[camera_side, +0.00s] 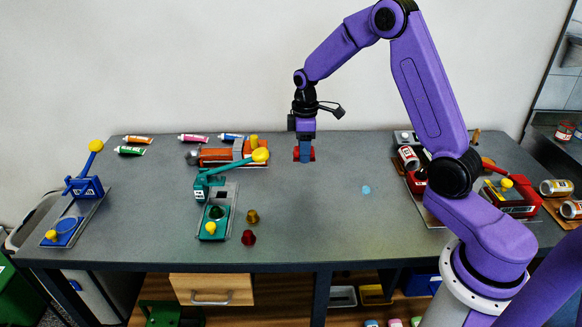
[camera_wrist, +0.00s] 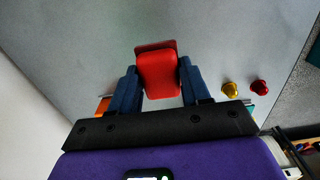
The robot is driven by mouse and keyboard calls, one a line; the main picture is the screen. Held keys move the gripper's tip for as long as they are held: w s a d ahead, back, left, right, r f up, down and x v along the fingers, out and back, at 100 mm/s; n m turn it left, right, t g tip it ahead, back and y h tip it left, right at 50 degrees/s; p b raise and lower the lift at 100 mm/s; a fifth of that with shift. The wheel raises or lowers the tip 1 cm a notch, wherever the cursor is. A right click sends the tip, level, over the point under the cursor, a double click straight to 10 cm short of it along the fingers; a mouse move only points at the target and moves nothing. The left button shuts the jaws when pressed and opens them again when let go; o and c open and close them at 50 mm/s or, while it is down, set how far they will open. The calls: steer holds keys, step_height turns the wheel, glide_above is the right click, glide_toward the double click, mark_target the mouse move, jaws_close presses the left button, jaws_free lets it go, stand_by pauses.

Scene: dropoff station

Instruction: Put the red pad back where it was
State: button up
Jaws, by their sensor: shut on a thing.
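The red pad (camera_wrist: 158,72) is a flat rounded block held between the two blue fingers of my gripper (camera_wrist: 160,82) in the wrist view. In the side view my gripper (camera_side: 304,152) points down over the back middle of the table, with the red pad (camera_side: 311,154) showing at its fingertips. The fingers are shut on the pad. I cannot tell whether the pad touches the tabletop. A small light-blue round spot (camera_side: 366,189) lies on the table to the right of my gripper.
An orange device (camera_side: 222,157) stands left of my gripper, with a teal lever device (camera_side: 213,215) nearer the front. Yellow (camera_side: 252,216) and red (camera_side: 249,238) knobs sit beside it. A blue lever device (camera_side: 85,187) is far left. Cans and red devices crowd the right. The table's middle is clear.

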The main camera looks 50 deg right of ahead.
glide_above(291, 176)
step_height(291, 176, down, 6)
steer(key=shift+w+f, duration=0.1)
steer(key=shift+f, duration=1.55)
steer(key=shift+f, duration=0.2)
steer(key=o, duration=1)
steer(key=shift+r, duration=0.1)
